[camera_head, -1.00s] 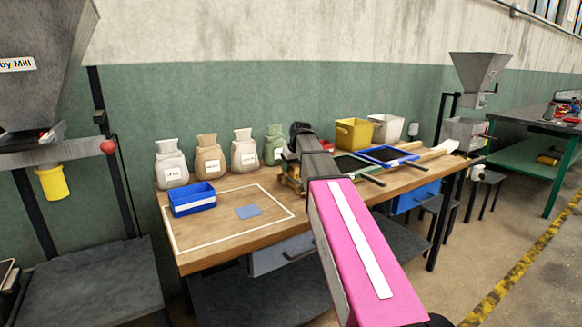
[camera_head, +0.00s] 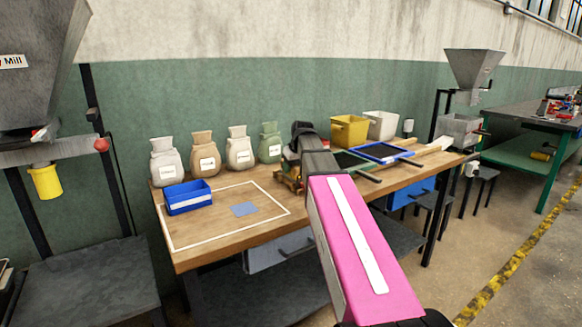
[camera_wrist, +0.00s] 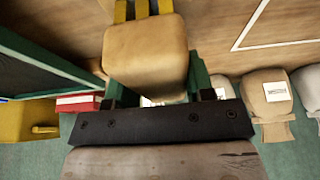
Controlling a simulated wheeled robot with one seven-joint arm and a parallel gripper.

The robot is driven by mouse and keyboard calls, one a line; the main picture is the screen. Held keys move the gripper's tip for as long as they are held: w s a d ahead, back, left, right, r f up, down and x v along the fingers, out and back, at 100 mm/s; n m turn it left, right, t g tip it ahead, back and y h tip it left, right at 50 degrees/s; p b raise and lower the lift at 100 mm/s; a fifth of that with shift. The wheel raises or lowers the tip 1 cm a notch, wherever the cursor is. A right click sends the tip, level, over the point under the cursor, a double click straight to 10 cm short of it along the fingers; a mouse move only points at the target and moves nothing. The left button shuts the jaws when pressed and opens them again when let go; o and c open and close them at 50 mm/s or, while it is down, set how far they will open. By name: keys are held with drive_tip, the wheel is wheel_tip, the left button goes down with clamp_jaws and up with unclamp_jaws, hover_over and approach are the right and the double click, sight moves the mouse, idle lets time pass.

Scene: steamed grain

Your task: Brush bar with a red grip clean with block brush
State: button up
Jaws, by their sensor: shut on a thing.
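My gripper (camera_wrist: 157,80) shows green fingers on a dark bolted bar in the wrist view. It is shut on the block brush (camera_wrist: 146,50), a tan block with yellow strips at its far end. In the head view my gripper (camera_head: 288,168) is over the back of the workbench, left of the dark trays, partly hidden by my pink arm. A red piece (camera_wrist: 80,102) with a pale patch shows left of the fingers in the wrist view. I cannot tell whether it is the red grip. The bar itself is not clearly seen.
Several sacks (camera_head: 202,160) stand along the bench's back, with a blue bin (camera_head: 188,202) and a grey-blue square (camera_head: 244,209) in front. Framed trays (camera_head: 382,153) and a yellow bin (camera_head: 349,131) are right of my gripper. The bench's front left (camera_head: 205,240) is mostly clear.

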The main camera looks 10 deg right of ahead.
drive_tip(key=shift+r, duration=4)
